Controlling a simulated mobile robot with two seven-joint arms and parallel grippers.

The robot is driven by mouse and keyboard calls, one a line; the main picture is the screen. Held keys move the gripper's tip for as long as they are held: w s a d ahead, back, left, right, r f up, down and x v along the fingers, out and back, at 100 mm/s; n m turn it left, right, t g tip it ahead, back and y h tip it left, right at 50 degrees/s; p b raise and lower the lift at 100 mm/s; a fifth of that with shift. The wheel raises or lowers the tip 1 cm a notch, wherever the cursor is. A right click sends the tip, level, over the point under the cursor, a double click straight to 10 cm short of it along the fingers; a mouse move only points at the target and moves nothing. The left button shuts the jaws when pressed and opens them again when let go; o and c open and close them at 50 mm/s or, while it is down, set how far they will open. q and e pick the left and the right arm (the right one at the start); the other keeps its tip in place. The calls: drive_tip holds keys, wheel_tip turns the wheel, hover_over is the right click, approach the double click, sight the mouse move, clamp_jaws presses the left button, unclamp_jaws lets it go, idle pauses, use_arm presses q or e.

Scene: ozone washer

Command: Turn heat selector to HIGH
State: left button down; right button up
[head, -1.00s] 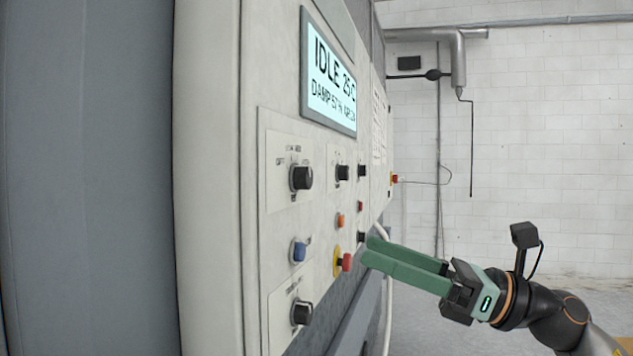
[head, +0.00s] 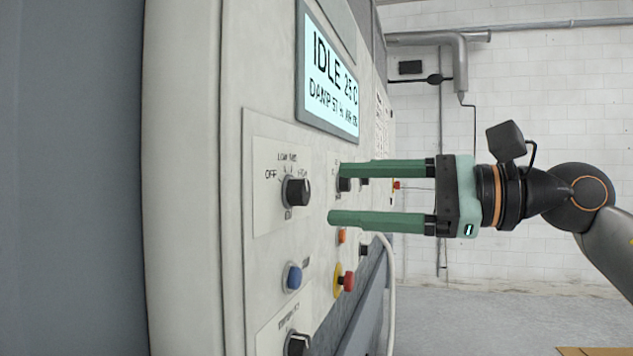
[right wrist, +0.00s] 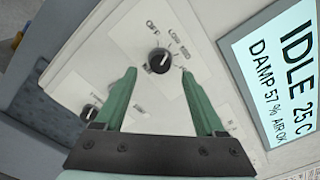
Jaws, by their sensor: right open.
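The heat selector is a round black knob (head: 297,191) on a pale plate with OFF, LOW, MED and a partly hidden label on its dial. It sits on the machine's front panel below the display. In the right wrist view the knob (right wrist: 159,60) lies between and beyond the fingertips. I cannot clearly tell which mark its pointer faces. My right gripper (head: 336,193) has green fingers spread wide, one above the other, level with the knob. They are empty and stop short of it; they also show in the right wrist view (right wrist: 160,75). My left gripper is not in view.
The display (head: 330,80) reads IDLE 25 C. Below the selector are a blue button (head: 293,276) and another black knob (head: 298,344). A red button on yellow (head: 346,281) and an orange button (head: 341,236) are near the lower finger. The floor at right is mostly clear.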

sight(306, 191)
drive_tip(key=p+x, duration=0.1)
drive_tip(key=x, duration=0.4)
clamp_jaws()
idle(0.6)
